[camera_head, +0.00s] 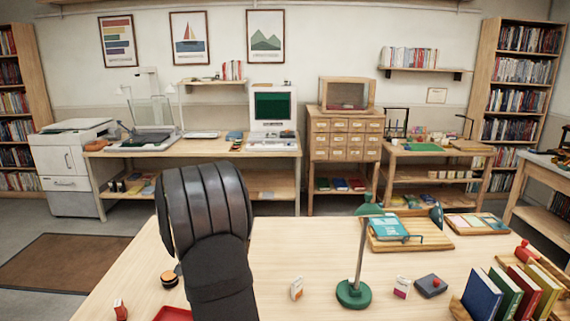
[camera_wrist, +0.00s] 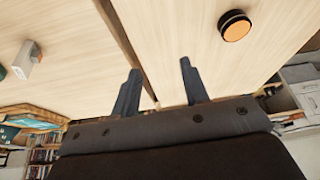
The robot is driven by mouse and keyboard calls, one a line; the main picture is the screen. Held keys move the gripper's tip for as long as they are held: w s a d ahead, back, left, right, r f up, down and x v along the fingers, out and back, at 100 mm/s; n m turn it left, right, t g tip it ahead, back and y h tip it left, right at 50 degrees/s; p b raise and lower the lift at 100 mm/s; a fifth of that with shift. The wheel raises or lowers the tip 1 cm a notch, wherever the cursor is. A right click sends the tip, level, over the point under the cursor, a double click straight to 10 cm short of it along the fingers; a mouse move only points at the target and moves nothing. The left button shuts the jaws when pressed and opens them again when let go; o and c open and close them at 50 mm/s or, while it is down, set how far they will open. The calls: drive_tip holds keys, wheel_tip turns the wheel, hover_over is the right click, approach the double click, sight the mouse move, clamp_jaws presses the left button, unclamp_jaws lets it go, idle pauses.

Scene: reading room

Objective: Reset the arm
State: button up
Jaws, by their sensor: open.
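My gripper (camera_wrist: 160,88) shows in the wrist view with its two dark fingers apart and nothing between them. Beyond the fingers is the pale wooden table top, with a darker edge line running between them. In the head view my dark arm stands over the left part of the table (camera_head: 290,245), and it hides the gripper there. A black round item with an orange top (camera_head: 169,279) lies on the table left of my arm; a similar one (camera_wrist: 235,26) shows at the upper right in the wrist view.
A green lamp (camera_head: 354,292) stands mid-table. Small boxes (camera_head: 297,287), a blue-grey block (camera_head: 430,287) and upright books (camera_head: 505,292) lie right of my arm. A wooden tray (camera_head: 378,240) holds a teal book. A red tray (camera_head: 172,314) is at the front left, partly hidden.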

drive_tip(key=s+d+m+h, duration=0.1)
drive_tip(key=s+d+m, duration=0.1)
drive_tip(key=d, duration=1.1)
drive_tip(key=s+d+m+g+h, duration=0.1)
drive_tip(key=d+m, duration=0.4)
drive_tip(key=d, duration=0.8)
drive_tip(key=s+d+m+h, duration=0.1)
drive_tip(key=s+d+m, duration=0.2)
drive_tip(key=d, duration=1)
drive_tip(key=shift+s+d+r+m+g+h, duration=0.2)
drive_tip(key=shift+d+r+m+g+h, duration=0.1)
drive_tip(key=shift+d+r+g, duration=0.1)
